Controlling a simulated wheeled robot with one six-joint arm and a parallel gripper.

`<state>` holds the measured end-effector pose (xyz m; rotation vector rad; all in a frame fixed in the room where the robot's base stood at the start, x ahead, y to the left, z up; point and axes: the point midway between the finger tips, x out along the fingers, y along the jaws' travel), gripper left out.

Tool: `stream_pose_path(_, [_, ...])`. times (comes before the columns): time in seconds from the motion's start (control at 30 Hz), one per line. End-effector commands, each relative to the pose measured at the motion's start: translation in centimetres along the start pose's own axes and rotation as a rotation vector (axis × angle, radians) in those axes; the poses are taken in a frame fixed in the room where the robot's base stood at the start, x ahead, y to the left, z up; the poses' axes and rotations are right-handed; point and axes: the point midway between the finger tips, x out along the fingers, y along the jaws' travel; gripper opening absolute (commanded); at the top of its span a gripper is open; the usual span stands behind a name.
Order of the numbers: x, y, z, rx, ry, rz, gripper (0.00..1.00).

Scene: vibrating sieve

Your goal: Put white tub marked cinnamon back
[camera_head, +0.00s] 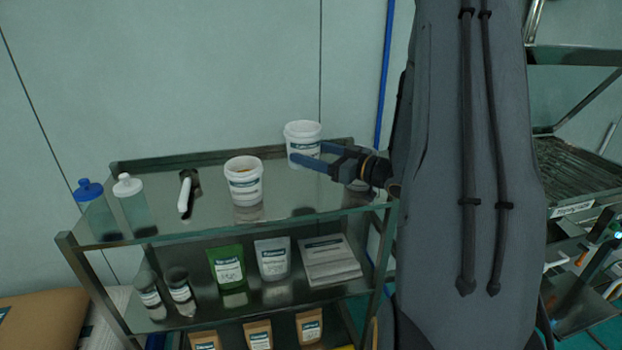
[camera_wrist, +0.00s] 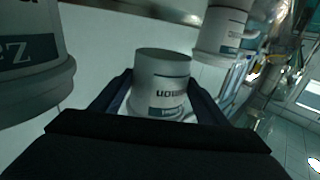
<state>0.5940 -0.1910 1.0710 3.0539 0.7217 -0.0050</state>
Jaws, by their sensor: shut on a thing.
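A white tub (camera_head: 303,131) with a dark label is between the fingers of my gripper (camera_head: 307,158), at the back right of the rack's top shelf (camera_head: 290,200). The gripper is shut on it from the right. In the wrist view the held tub (camera_wrist: 162,66) sits between both fingers (camera_wrist: 160,104); its label print is only partly readable. In the head view the tub looks upright. I cannot tell whether its base touches the shelf. A second white tub (camera_head: 244,184), with brownish contents, stands to its front left on the same shelf.
A blue-capped bottle (camera_head: 95,205), a white-capped bottle (camera_head: 133,200) and a white-handled tool (camera_head: 186,194) are on the left of the top shelf. Pouches and small jars fill the shelf below. In the wrist view another tub (camera_wrist: 30,50) looms close at left.

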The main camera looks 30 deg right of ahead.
Motion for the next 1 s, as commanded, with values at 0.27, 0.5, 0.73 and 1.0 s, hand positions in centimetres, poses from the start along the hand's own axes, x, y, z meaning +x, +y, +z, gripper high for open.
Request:
stream_pose_path(0.27, [0.1, -0.2, 3.8, 0.001, 0.0, -0.003, 0.38])
stream_pose_path(0.5, [0.2, -0.2, 5.5, 0.002, -0.001, -0.004, 0.38])
stream_pose_path(0.73, [0.2, -0.2, 8.1, 0.001, 0.0, -0.004, 0.38])
stream_pose_path(1.0, [0.2, -0.2, 8.5, -0.001, 0.001, -0.004, 0.38])
